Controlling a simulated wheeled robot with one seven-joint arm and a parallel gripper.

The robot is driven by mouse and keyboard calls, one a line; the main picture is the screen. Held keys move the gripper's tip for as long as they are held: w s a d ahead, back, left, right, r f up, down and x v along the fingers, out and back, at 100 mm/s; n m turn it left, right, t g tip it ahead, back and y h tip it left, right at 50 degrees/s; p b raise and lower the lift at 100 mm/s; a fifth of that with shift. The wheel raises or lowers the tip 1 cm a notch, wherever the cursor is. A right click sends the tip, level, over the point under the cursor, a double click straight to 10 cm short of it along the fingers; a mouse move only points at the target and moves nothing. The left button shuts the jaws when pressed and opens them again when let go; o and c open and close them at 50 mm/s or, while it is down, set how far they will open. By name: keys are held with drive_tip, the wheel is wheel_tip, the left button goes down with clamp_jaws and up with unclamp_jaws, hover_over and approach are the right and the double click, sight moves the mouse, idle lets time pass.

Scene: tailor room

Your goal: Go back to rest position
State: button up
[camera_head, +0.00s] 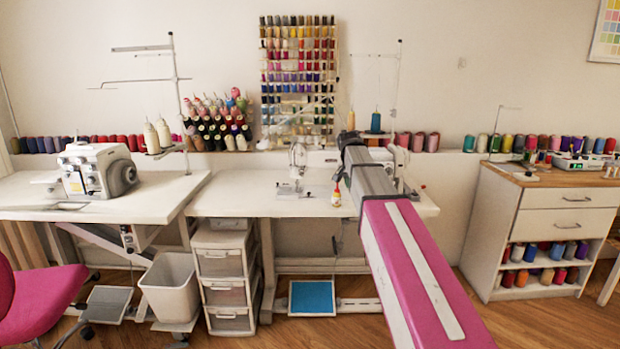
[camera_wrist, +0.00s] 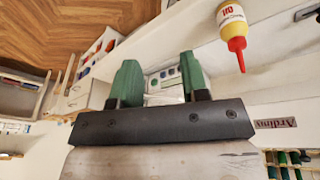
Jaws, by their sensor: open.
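My gripper (camera_wrist: 160,80) shows in the wrist view with two green fingers spread apart and nothing between them. In the head view my pink and grey arm reaches forward over the middle sewing table (camera_head: 240,200); the gripper's fingers cannot be made out there. A small white and yellow bottle with a red tip (camera_head: 337,193) stands on that table, just left of my arm. The bottle also shows in the wrist view (camera_wrist: 232,22), apart from the fingers. A white sewing machine (camera_head: 297,160) is on the table, partly hidden behind my arm.
A serger (camera_head: 97,170) stands on the left table. A drawer cabinet (camera_head: 560,200) is at right, with open wooden floor (camera_head: 545,322) in front. A white bin (camera_head: 170,287), drawer unit (camera_head: 225,275) and pink chair (camera_head: 40,300) stand low at left.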

drive_tip(key=s+d+f+n+g+y, duration=0.2)
drive_tip(key=s+f+n, duration=0.4)
drive_tip(key=s+f, duration=2.2)
wheel_tip(320, 180, down, 4)
drive_tip(key=shift+f, duration=0.15)
drive_tip(key=shift+s, duration=0.1)
